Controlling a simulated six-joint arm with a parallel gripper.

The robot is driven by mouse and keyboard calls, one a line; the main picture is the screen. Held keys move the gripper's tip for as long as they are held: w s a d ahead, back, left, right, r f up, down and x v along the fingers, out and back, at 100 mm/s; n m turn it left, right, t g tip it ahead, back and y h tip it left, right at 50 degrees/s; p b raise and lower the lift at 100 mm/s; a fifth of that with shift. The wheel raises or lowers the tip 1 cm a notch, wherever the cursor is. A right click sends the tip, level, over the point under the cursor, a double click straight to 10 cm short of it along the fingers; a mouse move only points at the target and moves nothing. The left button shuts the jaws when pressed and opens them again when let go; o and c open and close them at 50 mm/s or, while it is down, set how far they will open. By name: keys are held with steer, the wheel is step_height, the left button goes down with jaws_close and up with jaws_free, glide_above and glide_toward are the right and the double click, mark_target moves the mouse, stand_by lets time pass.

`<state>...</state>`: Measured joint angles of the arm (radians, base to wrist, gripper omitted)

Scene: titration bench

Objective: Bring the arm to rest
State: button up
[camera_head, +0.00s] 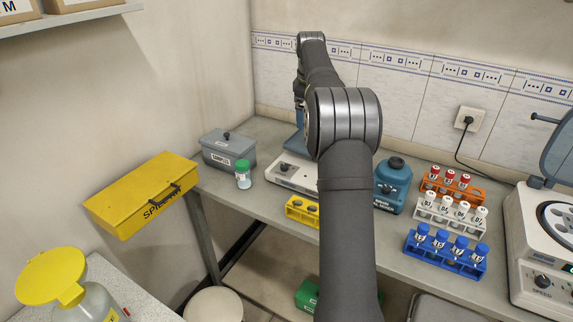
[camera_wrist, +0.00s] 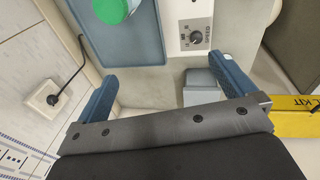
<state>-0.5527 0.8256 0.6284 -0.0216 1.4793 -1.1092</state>
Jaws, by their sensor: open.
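My arm reaches up and out over the bench in the camera_head view. My gripper (camera_head: 300,118) hangs at its far end, above the back of the white device with a knob (camera_head: 292,173), and is partly hidden by my arm. In the wrist view my gripper (camera_wrist: 165,90) shows two blue fingers spread wide apart with nothing between them. A green cap (camera_wrist: 112,8) shows over the device's blue plate (camera_wrist: 135,42), beyond the fingers.
A grey lidded box (camera_head: 228,150) and a green-capped bottle (camera_head: 243,174) stand left of the device. A blue bottle (camera_head: 392,186), tube racks with orange (camera_head: 452,186), white (camera_head: 450,214) and blue (camera_head: 445,252) parts, and a centrifuge-like machine (camera_head: 540,250) stand right. A yellow box (camera_head: 145,195) sits far left.

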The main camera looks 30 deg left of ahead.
steer(key=s+r+t+y, duration=0.2)
steer(key=s+r, duration=0.1)
steer(key=s, duration=1)
steer(key=x, duration=1)
steer(key=shift+m, duration=0.3)
steer(key=shift+f, duration=0.15)
steer(key=v, duration=1)
steer(key=shift+a, duration=0.2)
steer(key=shift+w, duration=0.1)
